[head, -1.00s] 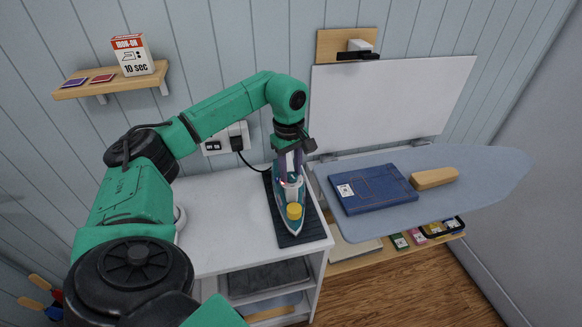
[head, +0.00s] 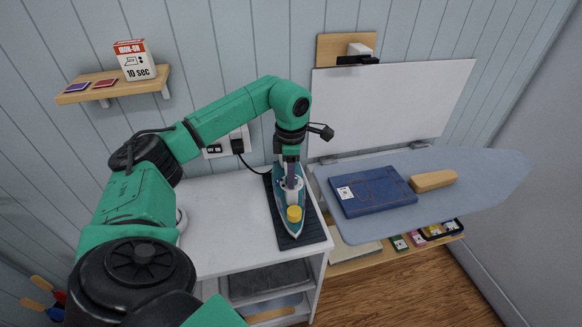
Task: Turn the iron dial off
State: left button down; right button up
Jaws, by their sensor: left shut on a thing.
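A teal and white iron (head: 291,222) rests on a dark ribbed mat (head: 313,231) at the right end of the white cabinet top. A yellow round knob (head: 294,213) sits on the iron toward its near end; I take it for the dial. My left gripper (head: 291,181) points down at the purple handle part of the iron, behind the yellow knob. Its fingers are shut on the handle part, and the arm hides some of the iron. My right gripper is not in view.
The iron's cord runs to a wall socket (head: 226,142). The white cabinet top (head: 228,222) left of the mat is mostly clear.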

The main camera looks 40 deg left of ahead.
pick_arm(q)
jog(key=n, duration=0.5)
jog(key=shift+d+r+n, duration=0.1)
jog(key=shift+n, duration=0.2)
jog(key=n+p, duration=0.1)
jog(key=n, duration=0.4)
jog(key=shift+n, duration=0.3)
jog(key=n, duration=0.5)
jog(key=shift+g, duration=0.3)
jog(key=shift+w+n+p, duration=0.1)
jog(key=shift+n+p, duration=0.2)
jog(key=shift+n, duration=2.1)
jog(key=shift+c, duration=2.2)
grip_release()
jog(key=shift+d, duration=0.1)
